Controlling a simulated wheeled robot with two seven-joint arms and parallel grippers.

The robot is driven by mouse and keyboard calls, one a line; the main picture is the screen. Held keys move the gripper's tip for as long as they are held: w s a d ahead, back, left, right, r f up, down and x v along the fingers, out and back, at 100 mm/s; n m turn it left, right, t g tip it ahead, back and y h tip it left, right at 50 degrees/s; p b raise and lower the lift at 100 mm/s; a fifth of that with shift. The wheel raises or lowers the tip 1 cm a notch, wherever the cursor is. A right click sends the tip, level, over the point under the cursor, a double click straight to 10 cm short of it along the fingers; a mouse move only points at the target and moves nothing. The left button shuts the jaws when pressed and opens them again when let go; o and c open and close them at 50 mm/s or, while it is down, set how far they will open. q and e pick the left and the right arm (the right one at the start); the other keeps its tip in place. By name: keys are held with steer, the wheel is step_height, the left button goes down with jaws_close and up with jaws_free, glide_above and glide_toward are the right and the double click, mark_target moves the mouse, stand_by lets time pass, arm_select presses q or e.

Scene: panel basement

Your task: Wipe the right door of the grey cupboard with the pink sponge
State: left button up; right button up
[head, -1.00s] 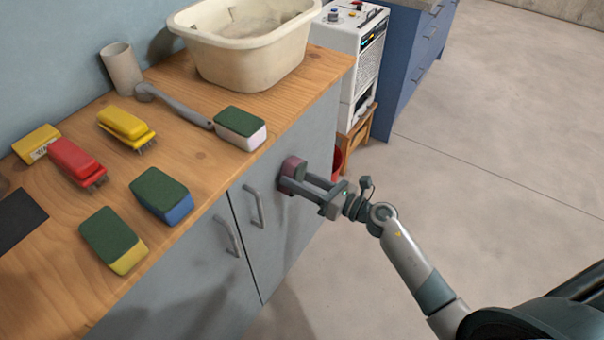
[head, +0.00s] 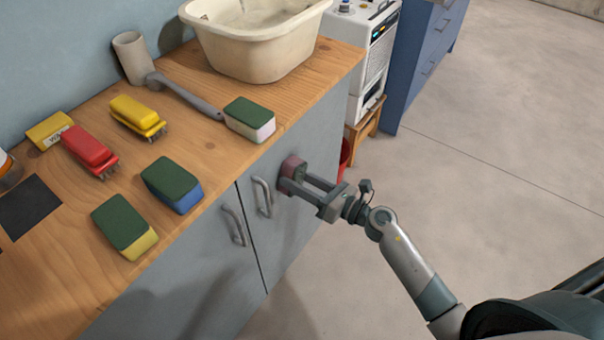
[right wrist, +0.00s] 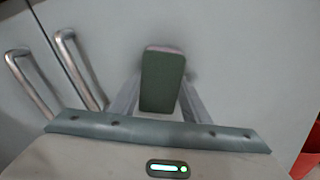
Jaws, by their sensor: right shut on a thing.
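The grey cupboard has a right door (head: 318,141) and a left door (head: 190,282), each with a bar handle. My right gripper (head: 300,183) is shut on the pink sponge (head: 292,169) at the upper part of the right door, just right of its handle (head: 262,197). The sponge appears to be against the door. In the right wrist view the sponge (right wrist: 162,82) shows its green side between the two fingers, with a thin pinkish edge at its far end. My left gripper is not in view.
The wooden top holds a pink-white sponge (head: 249,120), blue (head: 172,185) and yellow (head: 125,226) sponges, brushes (head: 90,151), a grey-handled tool (head: 186,96) and a cream basin (head: 255,45). A red bucket (head: 344,158) stands beyond the right door.

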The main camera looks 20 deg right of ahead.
mark_target(305, 170)
steer(key=shift+s+a, duration=0.5)
steer(key=shift+a, duration=0.2)
steer(key=shift+d+r+p, duration=0.15)
steer(key=shift+r+p, duration=0.75)
steer(key=shift+w+d+f, duration=0.1)
steer(key=shift+w+d+b, duration=0.5)
steer(key=shift+w+d, duration=0.25)
steer(key=shift+d, duration=0.15)
steer(key=shift+w+d, duration=0.4)
steer(key=shift+d, duration=0.05)
steer(key=shift+w+d, duration=0.1)
